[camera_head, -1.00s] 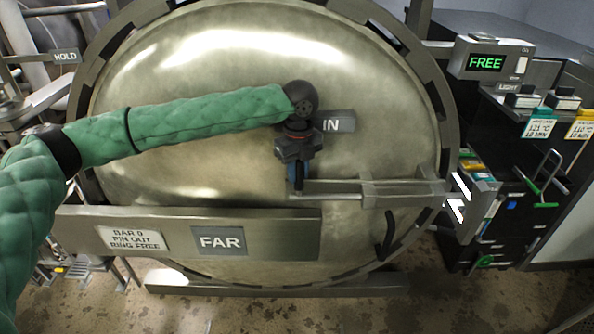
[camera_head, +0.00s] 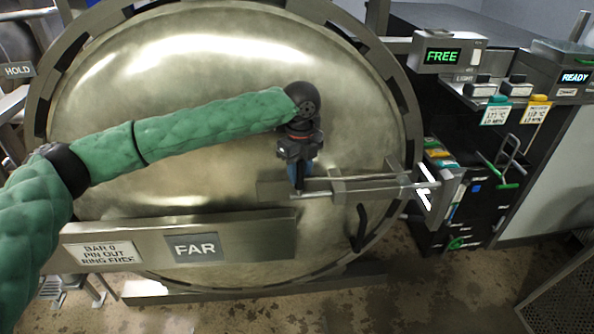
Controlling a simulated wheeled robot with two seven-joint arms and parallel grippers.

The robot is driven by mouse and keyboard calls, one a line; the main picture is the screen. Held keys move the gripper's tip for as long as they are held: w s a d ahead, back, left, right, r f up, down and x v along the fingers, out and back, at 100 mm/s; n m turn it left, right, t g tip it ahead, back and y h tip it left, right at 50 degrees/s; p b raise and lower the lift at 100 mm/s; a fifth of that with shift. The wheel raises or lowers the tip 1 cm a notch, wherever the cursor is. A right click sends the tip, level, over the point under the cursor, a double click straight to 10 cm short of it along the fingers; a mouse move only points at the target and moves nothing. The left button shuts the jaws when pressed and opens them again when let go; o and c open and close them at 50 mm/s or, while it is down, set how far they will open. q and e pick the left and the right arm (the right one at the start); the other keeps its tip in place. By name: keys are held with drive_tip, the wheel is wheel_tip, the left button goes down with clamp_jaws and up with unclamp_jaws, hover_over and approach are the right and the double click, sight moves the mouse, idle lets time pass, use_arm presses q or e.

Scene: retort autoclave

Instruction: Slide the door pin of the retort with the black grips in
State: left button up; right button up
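The retort door (camera_head: 170,150) is a large, round, brassy metal disc filling the middle and left. The door pin (camera_head: 318,188) is a pale metal rod lying level across the door's lower right. It runs through a metal guide bracket (camera_head: 365,184), and its right end sticks out past the bracket towards the rim. My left gripper (camera_head: 299,184) points down at the pin's left end and looks shut on its handle, which the fingers mostly hide. A black curved grip (camera_head: 360,228) hangs below the bracket. My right gripper is not in view.
A box reading "FREE" (camera_head: 442,55) stands upper right, above a dark cabinet (camera_head: 470,215).

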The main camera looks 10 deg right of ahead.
use_arm(q)
drive_tip(key=shift+o, duration=0.4)
drive_tip(key=shift+d, duration=0.15)
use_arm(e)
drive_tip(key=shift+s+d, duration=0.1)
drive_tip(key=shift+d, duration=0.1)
use_arm(q)
drive_tip(key=shift+r, duration=0.1)
drive_tip(key=shift+r+b, duration=0.6)
drive_tip(key=shift+r, duration=0.2)
wheel_tip(320, 180, up, 4)
drive_tip(key=shift+r+b, duration=0.25)
drive_tip(key=shift+b, duration=0.5)
drive_tip(key=shift+r, duration=0.7)
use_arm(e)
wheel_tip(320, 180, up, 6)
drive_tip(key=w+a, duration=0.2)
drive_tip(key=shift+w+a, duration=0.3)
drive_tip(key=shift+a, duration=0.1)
use_arm(q)
drive_tip(key=shift+s+f, duration=0.1)
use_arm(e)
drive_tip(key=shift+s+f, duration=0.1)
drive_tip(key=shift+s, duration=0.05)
